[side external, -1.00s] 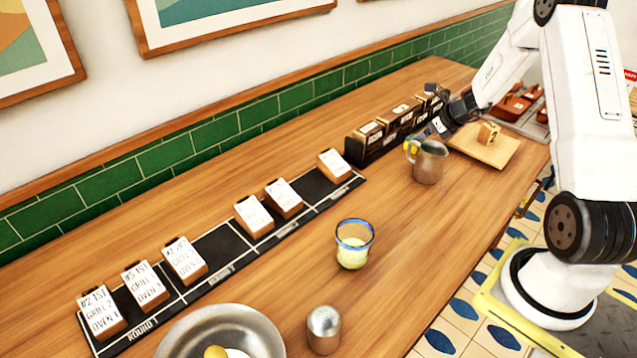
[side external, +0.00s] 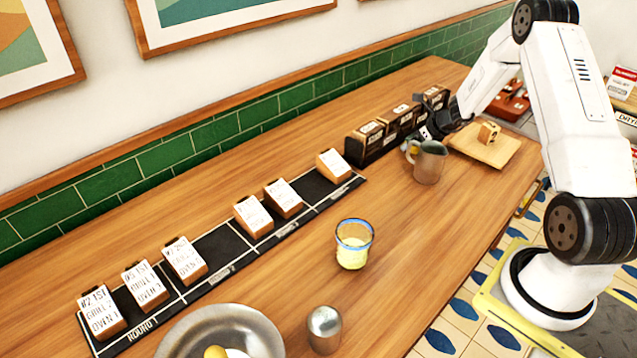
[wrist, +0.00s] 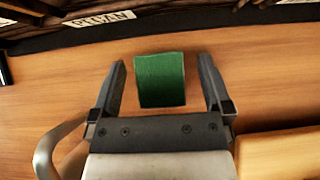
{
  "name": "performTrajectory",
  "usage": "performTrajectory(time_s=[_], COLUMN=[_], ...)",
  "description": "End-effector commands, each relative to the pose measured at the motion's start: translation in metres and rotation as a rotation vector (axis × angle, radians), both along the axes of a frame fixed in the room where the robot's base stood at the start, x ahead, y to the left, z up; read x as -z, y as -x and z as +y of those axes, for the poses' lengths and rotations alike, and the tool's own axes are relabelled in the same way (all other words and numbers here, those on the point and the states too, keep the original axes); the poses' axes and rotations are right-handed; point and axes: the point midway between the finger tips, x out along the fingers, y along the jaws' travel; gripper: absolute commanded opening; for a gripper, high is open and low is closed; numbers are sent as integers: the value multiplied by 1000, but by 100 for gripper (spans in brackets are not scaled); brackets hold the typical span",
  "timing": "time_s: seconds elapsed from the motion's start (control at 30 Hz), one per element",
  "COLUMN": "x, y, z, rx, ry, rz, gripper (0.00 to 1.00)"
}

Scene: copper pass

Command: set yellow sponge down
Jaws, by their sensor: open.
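The sponge (wrist: 160,80) shows in the wrist view as a green square face on the wooden counter. It sits between the two fingers of my gripper (wrist: 161,66), with a clear gap on each side. My gripper is open and touches neither side of it. In the side view my gripper (side external: 428,131) is low over the counter, between the dark ticket rack and the metal pitcher. Only a small yellow patch of the sponge (side external: 411,153) shows there, partly hidden by the pitcher.
The metal pitcher (side external: 429,164) stands close by; its handle (wrist: 44,154) shows at lower left in the wrist view. The dark rack (side external: 370,151) is behind. A wooden board (side external: 500,157) with a block is to the right. A glass (side external: 354,246) stands nearer.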

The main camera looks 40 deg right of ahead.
Motion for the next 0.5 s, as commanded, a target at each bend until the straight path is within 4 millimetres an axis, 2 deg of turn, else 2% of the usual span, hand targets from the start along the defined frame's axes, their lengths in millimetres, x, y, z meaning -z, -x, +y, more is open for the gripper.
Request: performTrajectory(time_s=[0.17,0.2,0.5], x=[0,0,0], y=[0,0,0], z=[0,0,0], rx=[0,0,0], ry=[0,0,0], rz=[0,0,0], gripper=[100,94,0])
